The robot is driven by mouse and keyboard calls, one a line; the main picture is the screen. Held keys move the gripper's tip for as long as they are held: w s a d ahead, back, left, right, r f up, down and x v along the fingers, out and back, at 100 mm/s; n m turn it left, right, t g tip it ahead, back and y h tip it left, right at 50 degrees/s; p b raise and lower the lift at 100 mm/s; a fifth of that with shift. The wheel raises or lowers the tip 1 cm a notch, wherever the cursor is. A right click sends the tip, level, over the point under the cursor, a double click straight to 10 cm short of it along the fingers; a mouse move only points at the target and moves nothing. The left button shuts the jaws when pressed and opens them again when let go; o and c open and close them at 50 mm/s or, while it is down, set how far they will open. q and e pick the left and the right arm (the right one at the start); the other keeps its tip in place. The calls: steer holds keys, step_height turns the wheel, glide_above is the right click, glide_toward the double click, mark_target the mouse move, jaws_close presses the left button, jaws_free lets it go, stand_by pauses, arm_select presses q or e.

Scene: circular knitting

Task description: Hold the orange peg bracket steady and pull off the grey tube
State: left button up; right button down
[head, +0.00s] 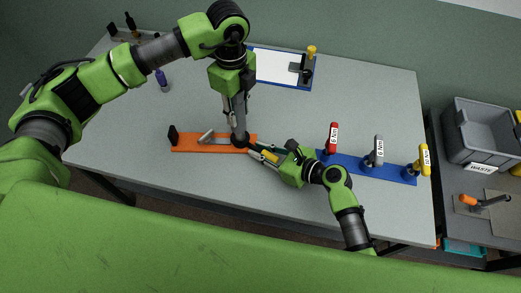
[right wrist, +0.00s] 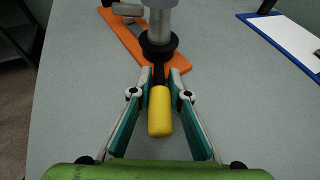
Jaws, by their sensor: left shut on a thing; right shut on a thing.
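The orange peg bracket (head: 190,149) lies flat on the table; its end also shows in the right wrist view (right wrist: 180,66). A grey tube (right wrist: 160,25) stands upright above a black collar (right wrist: 158,46) at the bracket's near end. My left gripper (head: 239,130) points down and is shut on the tube from above; its fingers hide much of it in the head view. My right gripper (right wrist: 158,88) is shut on the black stem of a yellow-ended handle (right wrist: 160,112) beside the collar. Whether this handle is fixed to the bracket is hard to tell.
A blue rack (head: 395,176) with red, grey and yellow handled tools stands just right of my right gripper. A white-topped blue board (head: 275,66) lies at the back. A grey waste bin (head: 482,135) stands on the side table. The front left of the table is clear.

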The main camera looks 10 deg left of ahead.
arm_select(q)
steer(key=shift+r, duration=4.3)
arm_select(e)
steer(key=shift+s+f, duration=0.2)
steer(key=shift+f, duration=0.15)
arm_select(q)
steer(key=shift+s+r, duration=0.1)
steer(key=shift+r, duration=3.3)
arm_select(e)
steer(key=c, duration=2.2)
jaws_free()
steer(key=shift+o, duration=0.2)
steer(key=shift+w, duration=0.1)
steer(key=o, duration=0.6)
steer(key=shift+w+r, duration=0.1)
steer(key=shift+r, duration=0.3)
steer(key=shift+c, duration=0.3)
steer(key=shift+r, duration=3.25)
